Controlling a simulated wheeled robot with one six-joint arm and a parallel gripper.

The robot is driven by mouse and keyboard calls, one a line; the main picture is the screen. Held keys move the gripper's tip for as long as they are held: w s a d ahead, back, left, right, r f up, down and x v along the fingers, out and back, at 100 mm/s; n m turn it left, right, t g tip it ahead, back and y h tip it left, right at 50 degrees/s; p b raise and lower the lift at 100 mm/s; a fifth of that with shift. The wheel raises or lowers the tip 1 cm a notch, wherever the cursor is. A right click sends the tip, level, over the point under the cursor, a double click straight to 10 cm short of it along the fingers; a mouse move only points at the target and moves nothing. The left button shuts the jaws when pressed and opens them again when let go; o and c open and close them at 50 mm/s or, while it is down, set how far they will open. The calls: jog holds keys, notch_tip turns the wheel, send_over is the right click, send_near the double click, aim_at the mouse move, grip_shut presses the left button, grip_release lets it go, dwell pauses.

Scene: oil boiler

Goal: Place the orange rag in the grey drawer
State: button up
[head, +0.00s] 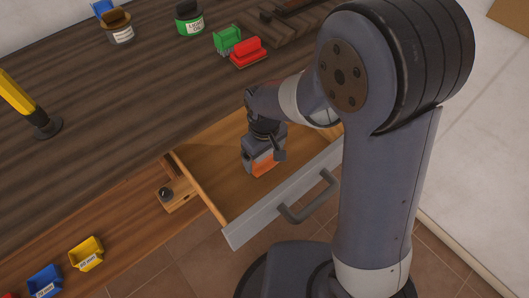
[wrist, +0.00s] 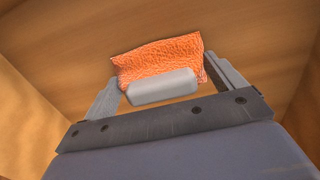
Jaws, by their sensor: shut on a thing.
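The grey drawer (head: 236,232) is pulled open, with a grey front, a dark grey handle and a wooden inside. My gripper (head: 262,166) is inside the drawer's outline, low over its floor. It is shut on the orange rag (head: 264,164). In the wrist view the rag (wrist: 158,62) shows as a crumpled orange cloth between the two grey fingers, partly hidden behind a light grey rounded block (wrist: 164,87). Wooden drawer walls and floor surround it there. I cannot tell whether the rag touches the drawer floor.
A yellow bin (head: 87,253) and a blue bin (head: 45,282) sit at lower left.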

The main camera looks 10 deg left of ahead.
jog(key=shift+f, duration=0.2)
jog(key=o, duration=0.7)
jog(key=shift+r, duration=0.1)
notch_tip(320, 180, up, 12)
jog(key=shift+r+p, duration=0.15)
jog(key=shift+p, duration=0.7)
